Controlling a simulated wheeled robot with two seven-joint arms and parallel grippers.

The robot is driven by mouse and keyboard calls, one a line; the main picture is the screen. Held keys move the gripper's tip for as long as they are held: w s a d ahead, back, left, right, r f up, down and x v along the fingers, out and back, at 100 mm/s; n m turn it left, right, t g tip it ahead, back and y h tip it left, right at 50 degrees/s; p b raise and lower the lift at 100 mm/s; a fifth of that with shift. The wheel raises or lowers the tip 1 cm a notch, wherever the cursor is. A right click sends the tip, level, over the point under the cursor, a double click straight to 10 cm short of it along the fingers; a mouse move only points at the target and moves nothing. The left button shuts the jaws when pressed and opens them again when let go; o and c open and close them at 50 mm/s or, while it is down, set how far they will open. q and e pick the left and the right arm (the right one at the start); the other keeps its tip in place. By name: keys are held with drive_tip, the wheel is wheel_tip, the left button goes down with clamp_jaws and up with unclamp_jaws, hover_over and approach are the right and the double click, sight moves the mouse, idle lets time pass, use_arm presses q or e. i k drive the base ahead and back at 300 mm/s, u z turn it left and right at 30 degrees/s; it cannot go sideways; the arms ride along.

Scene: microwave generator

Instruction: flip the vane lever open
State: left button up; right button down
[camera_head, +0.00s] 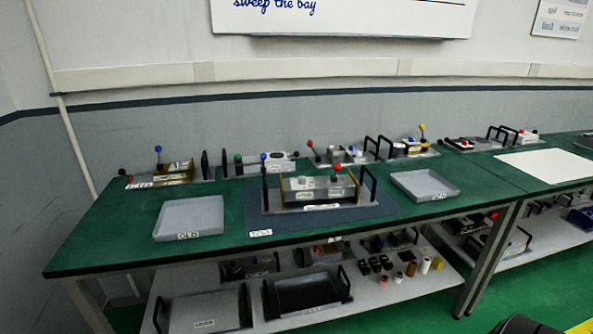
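A microwave generator unit (318,190) sits on a dark blue mat (300,222) in the middle of the green bench. It has a black handle at each end and small white labels, too small to read surely. A lever with a red knob (337,168) rises at its back right. Neither of my grippers is in view.
A grey tray (190,216) stands left of the mat and another grey tray (424,185) right of it, both seemingly empty. More units with coloured knobs line the bench's back edge. A lower shelf (385,292) holds trays and small parts. The bench's front left is clear.

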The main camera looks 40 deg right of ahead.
sight(336, 166)
drive_tip(key=i, duration=0.95)
drive_tip(key=z, duration=0.65)
